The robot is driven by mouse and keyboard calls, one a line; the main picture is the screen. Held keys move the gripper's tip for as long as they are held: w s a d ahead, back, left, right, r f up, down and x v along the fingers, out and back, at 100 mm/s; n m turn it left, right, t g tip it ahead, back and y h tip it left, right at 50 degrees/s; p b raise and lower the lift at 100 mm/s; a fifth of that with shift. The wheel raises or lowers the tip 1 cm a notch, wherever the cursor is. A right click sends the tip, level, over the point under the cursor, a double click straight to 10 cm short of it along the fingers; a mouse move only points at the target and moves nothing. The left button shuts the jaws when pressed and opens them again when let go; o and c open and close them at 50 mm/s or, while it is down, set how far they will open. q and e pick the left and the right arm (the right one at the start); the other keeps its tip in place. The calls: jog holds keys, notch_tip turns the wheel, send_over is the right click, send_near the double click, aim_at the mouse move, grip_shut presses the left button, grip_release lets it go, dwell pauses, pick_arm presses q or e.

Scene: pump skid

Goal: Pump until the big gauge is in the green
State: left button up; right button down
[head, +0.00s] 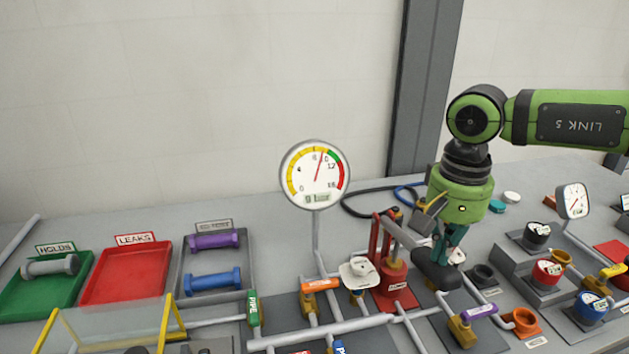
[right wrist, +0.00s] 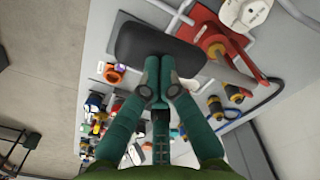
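The big gauge (head: 313,187) stands on a post at the centre of the head view. Its needle points just right of straight up, in the yellow close to the start of the green band. The red hand pump (head: 396,291) has a lever sloping down to the right to a black grip (head: 437,271). My right gripper (head: 447,251) is at this grip. In the right wrist view its two fingers (right wrist: 164,72) are together, with tips against or very near the black grip (right wrist: 150,45). They do not straddle it; exact contact is unclear. My left gripper is out of view.
Pipes with an orange-handled valve (head: 320,285) and a purple-handled valve (head: 479,311) run around the pump. A white round part (head: 358,269) stands beside it. Green (head: 28,303) and red (head: 118,289) trays lie left; a small gauge (head: 573,200) and several coloured parts stand right.

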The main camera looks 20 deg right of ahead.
aim_at(437, 267)
jog(key=shift+s+f+b, duration=0.1)
jog(key=shift+f+b, duration=2.15)
jog(key=shift+f, duration=0.9)
jog(key=shift+r+p, duration=0.4)
jog(key=shift+r, duration=0.05)
notch_tip(437, 267, up, 8)
jog(key=p, duration=0.6)
jog(key=shift+f, duration=0.1)
jog(key=shift+f, duration=0.2)
notch_tip(437, 267, down, 7)
jog(key=b, duration=0.5)
jog(key=shift+b, duration=0.35)
jog(key=shift+r+p, duration=0.45)
jog(key=shift+r, duration=0.05)
notch_tip(437, 267, up, 6)
jog(key=p, duration=0.4)
jog(key=shift+r+p, duration=0.15)
jog(key=shift+p, duration=0.25)
